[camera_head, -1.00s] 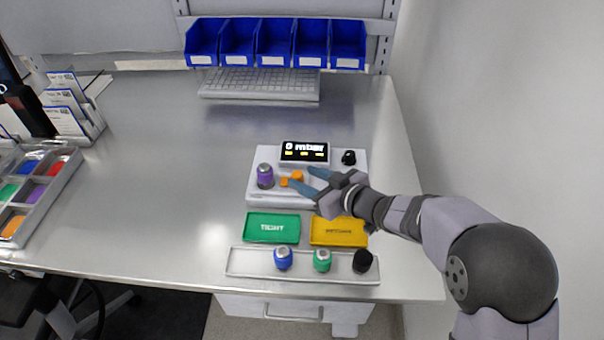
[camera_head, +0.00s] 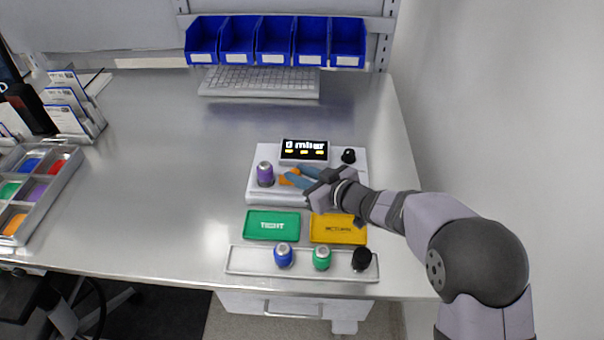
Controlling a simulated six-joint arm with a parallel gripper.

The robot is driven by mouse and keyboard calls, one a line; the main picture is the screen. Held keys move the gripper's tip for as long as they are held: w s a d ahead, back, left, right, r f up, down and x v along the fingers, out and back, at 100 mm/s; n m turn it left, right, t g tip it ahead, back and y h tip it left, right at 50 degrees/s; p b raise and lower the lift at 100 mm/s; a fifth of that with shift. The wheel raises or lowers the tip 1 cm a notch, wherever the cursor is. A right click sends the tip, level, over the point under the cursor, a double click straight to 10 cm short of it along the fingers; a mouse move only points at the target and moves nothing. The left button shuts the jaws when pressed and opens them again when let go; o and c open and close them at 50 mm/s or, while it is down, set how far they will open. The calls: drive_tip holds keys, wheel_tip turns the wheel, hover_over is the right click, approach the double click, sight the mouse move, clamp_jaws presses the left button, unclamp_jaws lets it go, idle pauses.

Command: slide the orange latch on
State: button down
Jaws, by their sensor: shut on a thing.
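The orange latch (camera_head: 284,181) is on top of the white device (camera_head: 262,197), between the purple-bodied fitting (camera_head: 265,174) and my gripper. My gripper (camera_head: 291,178) reaches in from the right, with its blue-grey fingers closed on the latch. Only bits of orange show around the fingertips; the rest of the latch is hidden by them. The display (camera_head: 304,150) at the back of the device reads "0 mbar". A black knob (camera_head: 348,156) sits at the device's right rear.
A green tray (camera_head: 272,225) and a yellow tray (camera_head: 338,229) lie in front of the device. A long tray (camera_head: 240,262) before them holds blue, green and black fittings. Blue bins (camera_head: 275,42) and a keyboard (camera_head: 259,81) are at the back. The table's left-middle is clear.

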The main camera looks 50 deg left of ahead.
drive_tip(key=shift+s+a, duration=0.8)
drive_tip(key=shift+s, duration=0.05)
drive_tip(key=c, duration=1.5)
unclamp_jaws()
drive_tip(key=shift+a, duration=0.1)
drive_tip(key=shift+w+d+r, duration=0.1)
drive_tip(key=shift+d+r, duration=0.1)
drive_tip(key=shift+d, duration=0.35)
drive_tip(key=shift+b+v, duration=0.9)
drive_tip(key=shift+v, duration=2.25)
